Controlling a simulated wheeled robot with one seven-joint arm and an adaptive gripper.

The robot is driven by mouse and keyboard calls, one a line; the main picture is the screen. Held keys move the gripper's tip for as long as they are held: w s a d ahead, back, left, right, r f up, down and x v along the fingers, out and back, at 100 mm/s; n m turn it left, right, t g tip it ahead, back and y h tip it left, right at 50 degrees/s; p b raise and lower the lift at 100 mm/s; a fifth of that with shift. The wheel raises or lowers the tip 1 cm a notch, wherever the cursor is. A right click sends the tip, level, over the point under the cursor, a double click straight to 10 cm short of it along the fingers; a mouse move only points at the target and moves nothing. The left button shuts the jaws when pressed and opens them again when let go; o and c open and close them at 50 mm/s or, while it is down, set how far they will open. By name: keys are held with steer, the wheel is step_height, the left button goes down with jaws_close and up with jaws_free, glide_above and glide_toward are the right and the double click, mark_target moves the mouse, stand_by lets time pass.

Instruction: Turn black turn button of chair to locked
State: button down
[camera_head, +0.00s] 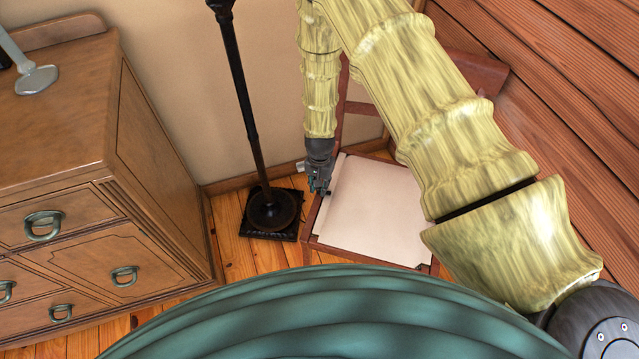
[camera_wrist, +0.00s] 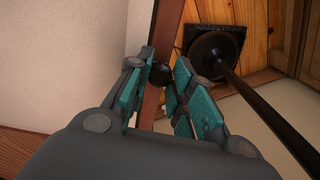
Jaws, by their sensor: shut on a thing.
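The chair (camera_head: 378,205) stands against the wall, with a pale seat and a reddish-brown wooden frame. My gripper (camera_head: 322,188) is at the left edge of the seat, pointing down. In the wrist view, the black turn button (camera_wrist: 160,73) sits by the wooden rail (camera_wrist: 166,35) of the chair. My gripper (camera_wrist: 161,84) has its teal-padded fingers on either side of the button and is shut on it. The button's marks and exact turn angle cannot be made out. In the head view the button is too small and covered to tell apart from my gripper.
A black floor lamp base (camera_head: 271,213) with its pole stands close to the left of the chair. A wooden dresser (camera_head: 150,150) fills the left side. The plank wall (camera_head: 560,110) is at the right. A strip of wooden floor (camera_head: 232,247) shows between dresser and lamp.

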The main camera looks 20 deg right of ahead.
steer(key=shift+w+m, duration=0.1)
steer(key=shift+m, duration=0.4)
steer(key=c, duration=1.2)
jaws_free()
steer(key=shift+c, duration=0.2)
steer(key=shift+r, duration=0.1)
step_height(320, 180, up, 12)
